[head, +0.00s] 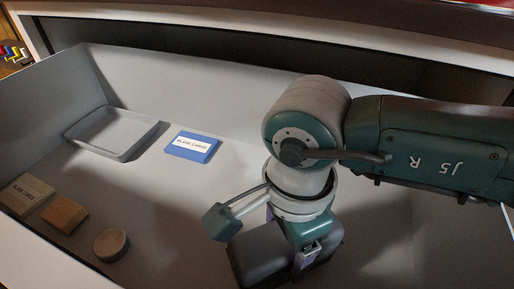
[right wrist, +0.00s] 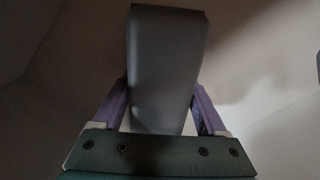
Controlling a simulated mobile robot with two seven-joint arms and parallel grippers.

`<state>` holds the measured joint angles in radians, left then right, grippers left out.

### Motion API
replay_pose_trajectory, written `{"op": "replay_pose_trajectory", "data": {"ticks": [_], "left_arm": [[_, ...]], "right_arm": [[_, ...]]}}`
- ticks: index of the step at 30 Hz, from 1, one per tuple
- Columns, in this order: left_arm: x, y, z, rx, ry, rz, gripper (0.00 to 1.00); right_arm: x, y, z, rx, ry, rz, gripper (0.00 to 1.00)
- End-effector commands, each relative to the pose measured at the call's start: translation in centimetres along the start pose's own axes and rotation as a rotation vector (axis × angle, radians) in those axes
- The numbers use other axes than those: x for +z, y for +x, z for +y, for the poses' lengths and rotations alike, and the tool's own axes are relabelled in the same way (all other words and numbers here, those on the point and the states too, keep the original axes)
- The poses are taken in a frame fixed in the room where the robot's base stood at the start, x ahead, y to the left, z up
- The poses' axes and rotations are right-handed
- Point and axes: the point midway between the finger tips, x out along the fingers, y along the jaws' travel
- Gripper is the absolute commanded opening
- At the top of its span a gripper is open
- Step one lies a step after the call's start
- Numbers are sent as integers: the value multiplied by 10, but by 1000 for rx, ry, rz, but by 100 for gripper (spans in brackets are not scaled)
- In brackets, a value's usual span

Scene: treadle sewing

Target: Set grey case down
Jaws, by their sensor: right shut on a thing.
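The grey case (head: 254,255) is a dark grey box with rounded edges, low in the head view, partly hidden by my right wrist. In the right wrist view the case (right wrist: 163,70) stands between the two purple fingers. My right gripper (right wrist: 162,112) is shut on it, one finger along each side. In the head view the right gripper (head: 306,262) points down into the light grey drawer, with one purple finger showing. I cannot tell whether the case touches the drawer floor. My left gripper is not in view.
The drawer (head: 190,75) holds a shallow grey tray (head: 112,150), a blue card box (head: 192,146), a beige labelled box (head: 27,194), a brown wooden block (head: 64,215) and a round tin (head: 111,244), all left of the arm. The floor between them and the case is clear.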

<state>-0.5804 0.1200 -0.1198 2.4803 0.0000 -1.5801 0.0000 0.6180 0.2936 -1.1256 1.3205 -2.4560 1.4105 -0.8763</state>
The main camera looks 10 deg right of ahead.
Motion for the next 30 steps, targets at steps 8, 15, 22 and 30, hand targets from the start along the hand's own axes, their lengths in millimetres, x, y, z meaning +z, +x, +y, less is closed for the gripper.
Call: {"op": "replay_pose_trajectory", "data": {"ticks": [8, 15, 22, 30], "left_arm": [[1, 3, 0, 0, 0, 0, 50], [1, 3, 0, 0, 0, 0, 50], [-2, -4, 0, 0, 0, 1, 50], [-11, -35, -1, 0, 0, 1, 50]], "right_arm": [[0, 3, 0, 0, 1, 1, 84], [0, 3, 0, 0, 0, 1, 100], [0, -4, 0, 1, 1, 0, 100], [-1, -62, -1, -3, -2, 1, 100]]}}
